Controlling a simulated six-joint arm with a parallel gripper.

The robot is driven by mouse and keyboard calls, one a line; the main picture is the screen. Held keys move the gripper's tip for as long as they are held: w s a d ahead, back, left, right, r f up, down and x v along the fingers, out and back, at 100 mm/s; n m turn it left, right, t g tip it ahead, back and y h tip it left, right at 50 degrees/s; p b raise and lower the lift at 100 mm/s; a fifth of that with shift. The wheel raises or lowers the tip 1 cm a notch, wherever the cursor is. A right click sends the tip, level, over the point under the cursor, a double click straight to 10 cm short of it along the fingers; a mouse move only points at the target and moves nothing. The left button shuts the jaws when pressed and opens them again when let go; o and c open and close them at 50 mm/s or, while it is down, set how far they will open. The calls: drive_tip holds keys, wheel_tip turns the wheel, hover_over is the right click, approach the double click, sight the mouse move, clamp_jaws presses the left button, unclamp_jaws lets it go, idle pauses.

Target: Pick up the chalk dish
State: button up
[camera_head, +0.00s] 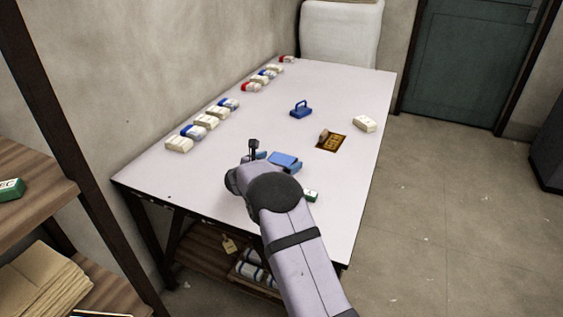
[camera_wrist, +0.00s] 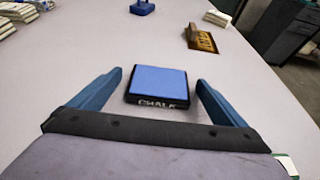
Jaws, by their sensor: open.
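The chalk dish (camera_wrist: 157,86) is a low dark box with a flat blue top and the word CHALK on its near side. It sits flat on the white table, and it also shows as a blue patch just past my wrist in the head view (camera_head: 285,160). My gripper (camera_wrist: 159,80) is open and empty, with its two blue fingers on the left and right of the dish. Gaps show between the dish and both fingers. In the head view my arm hides most of the gripper.
A blue handled block (camera_head: 301,110) stands farther back on the table (camera_head: 210,168). A brown and yellow plate (camera_head: 333,143) lies right of the dish, and a white bundle (camera_head: 364,124) lies beyond. Several banded bundles (camera_head: 205,122) line the wall side. A green-ended item (camera_head: 311,196) is near my arm.

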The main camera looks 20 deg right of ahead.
sight(279, 162)
drive_tip(key=shift+c, duration=0.7)
drive_tip(key=c, duration=1.2)
drive_tip(key=shift+o, duration=0.2)
drive_tip(key=shift+r, duration=0.2)
wheel_tip(279, 162, up, 10)
drive_tip(key=p, duration=0.1)
